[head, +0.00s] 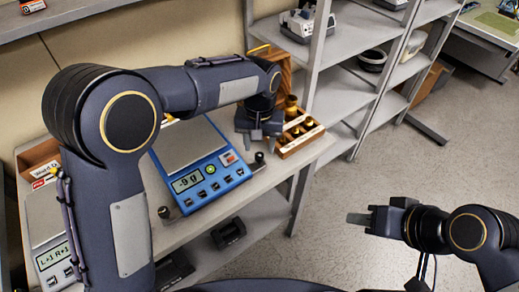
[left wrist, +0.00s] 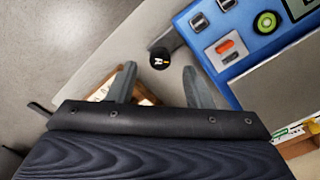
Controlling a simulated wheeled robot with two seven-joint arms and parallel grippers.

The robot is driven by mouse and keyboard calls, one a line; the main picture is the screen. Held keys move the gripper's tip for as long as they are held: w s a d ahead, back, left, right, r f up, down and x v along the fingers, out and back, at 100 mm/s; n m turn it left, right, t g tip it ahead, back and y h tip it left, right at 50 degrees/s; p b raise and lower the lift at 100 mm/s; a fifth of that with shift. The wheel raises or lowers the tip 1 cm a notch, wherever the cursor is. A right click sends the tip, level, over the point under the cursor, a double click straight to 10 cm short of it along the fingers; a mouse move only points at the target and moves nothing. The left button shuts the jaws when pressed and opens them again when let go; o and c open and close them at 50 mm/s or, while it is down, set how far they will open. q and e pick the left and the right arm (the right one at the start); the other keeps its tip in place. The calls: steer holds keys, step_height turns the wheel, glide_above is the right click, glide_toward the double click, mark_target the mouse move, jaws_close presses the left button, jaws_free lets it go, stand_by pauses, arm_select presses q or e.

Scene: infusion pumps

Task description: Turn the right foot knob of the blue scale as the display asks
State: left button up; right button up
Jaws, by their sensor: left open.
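The blue scale (head: 215,185) stands on the bench with a grey pan; its display (head: 187,182) reads "-9 g". A round green bubble level (head: 210,169) is beside the display. The right foot knob (head: 259,158) is dark and sticks out past the scale's right side.
A pale scale (head: 53,255) at the left shows "L+1 R+1". The blue scale's left foot knob (head: 164,212) is at its front left. Grey shelves (head: 345,90) stand at the back right.

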mark_target(257, 155)
arm_select(q)
step_height(257, 155, up, 4)
steer(key=shift+r, duration=0.25)
stand_by(0.4)
steer(key=shift+a+r, duration=0.1)
steer(key=shift+a, duration=0.2)
steer(key=s+a+r+n+t+h, duration=0.1)
steer(key=s+a+r+h, duration=0.1)
steer(key=s+a, duration=0.45)
steer(key=s+a+r+n+t+h, duration=0.1)
steer(key=s+a+r, duration=0.2)
steer(key=a, duration=0.6)
steer(key=s+a+f+t, duration=0.1)
steer(key=s+a+f, duration=0.1)
steer(key=s, duration=0.5)
steer(key=s+a+f+n+t, duration=0.1)
steer(key=s+a+f+t, duration=0.1)
steer(key=s, duration=0.5)
steer(key=shift+a+f+t+h, duration=0.25)
steer(key=shift+a+t+h, duration=0.05)
steer(key=shift+h, duration=0.1)
